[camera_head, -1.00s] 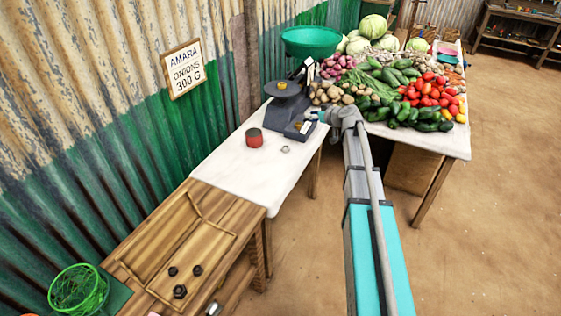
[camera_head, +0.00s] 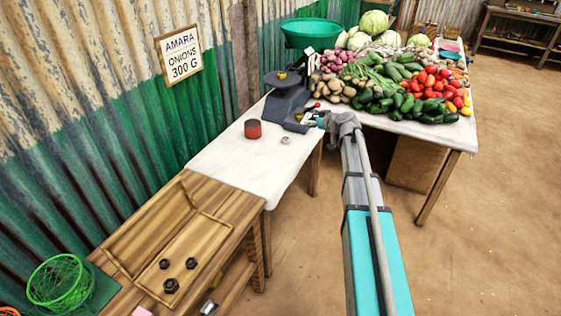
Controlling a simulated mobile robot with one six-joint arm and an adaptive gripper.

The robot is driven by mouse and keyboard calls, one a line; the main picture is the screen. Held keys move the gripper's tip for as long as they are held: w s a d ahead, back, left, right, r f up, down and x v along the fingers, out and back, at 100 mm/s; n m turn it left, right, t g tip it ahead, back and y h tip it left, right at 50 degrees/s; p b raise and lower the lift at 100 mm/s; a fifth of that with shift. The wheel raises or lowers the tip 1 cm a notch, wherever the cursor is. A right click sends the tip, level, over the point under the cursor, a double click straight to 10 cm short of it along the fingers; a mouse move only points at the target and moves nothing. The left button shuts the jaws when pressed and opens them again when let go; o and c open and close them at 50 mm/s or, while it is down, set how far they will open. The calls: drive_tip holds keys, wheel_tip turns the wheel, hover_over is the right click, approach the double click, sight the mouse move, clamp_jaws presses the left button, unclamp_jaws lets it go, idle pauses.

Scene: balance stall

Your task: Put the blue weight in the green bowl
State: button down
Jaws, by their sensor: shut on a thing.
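The green bowl (camera_head: 311,33) sits high on the dark balance scale (camera_head: 287,101) at the far end of the white-topped table. My gripper (camera_head: 316,119) is low beside the right end of the scale's base, below and in front of the bowl. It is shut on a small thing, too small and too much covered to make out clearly. Bluish and yellowish patches show at the fingertips. I cannot pick out a separate blue weight anywhere else in view.
A red-and-black tin (camera_head: 253,129) and a small silvery nut-like piece (camera_head: 286,140) stand on the white tabletop (camera_head: 232,162). Several dark weights lie in a wooden tray (camera_head: 205,232) nearer. A vegetable table (camera_head: 462,135) stands behind right. A green basket (camera_head: 60,284) is at lower left.

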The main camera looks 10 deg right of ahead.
wheel_tip(320, 180, down, 7)
drive_tip(key=b, duration=0.6)
drive_tip(key=shift+a, duration=0.25)
drive_tip(key=w+a+f+b, duration=0.9)
drive_tip(key=shift+w+a+f, duration=0.1)
drive_tip(key=shift+w+a, duration=0.05)
drive_tip(key=shift+w, duration=0.05)
idle(0.3)
drive_tip(key=shift+w+a+f+b, duration=0.15)
drive_tip(key=shift+f+b, duration=0.25)
drive_tip(key=shift+w+a+f+b, duration=0.15)
drive_tip(key=shift+f+b, duration=1.2)
drive_tip(key=shift+f, duration=0.05)
drive_tip(key=shift+f, duration=0.15)
